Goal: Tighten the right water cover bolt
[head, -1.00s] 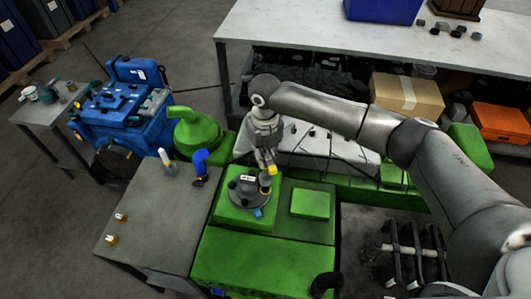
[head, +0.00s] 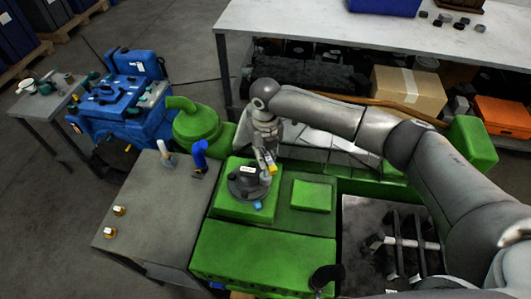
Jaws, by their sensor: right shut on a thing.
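The dark round water cover (head: 245,184) with a small white label sits on a raised green block of the engine (head: 262,247). My right gripper (head: 267,174) points down at the right side of the cover. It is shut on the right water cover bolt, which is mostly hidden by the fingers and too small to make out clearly. A small blue piece (head: 257,205) shows at the cover's front edge. My left gripper is not in view.
A grey bench (head: 150,215) on the left holds a blue-handled tool (head: 199,158), a white-handled tool (head: 164,151) and two small brass-coloured pieces. A blue engine (head: 120,100) stands behind. A long worktable (head: 300,30) with boxes beneath is at the back.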

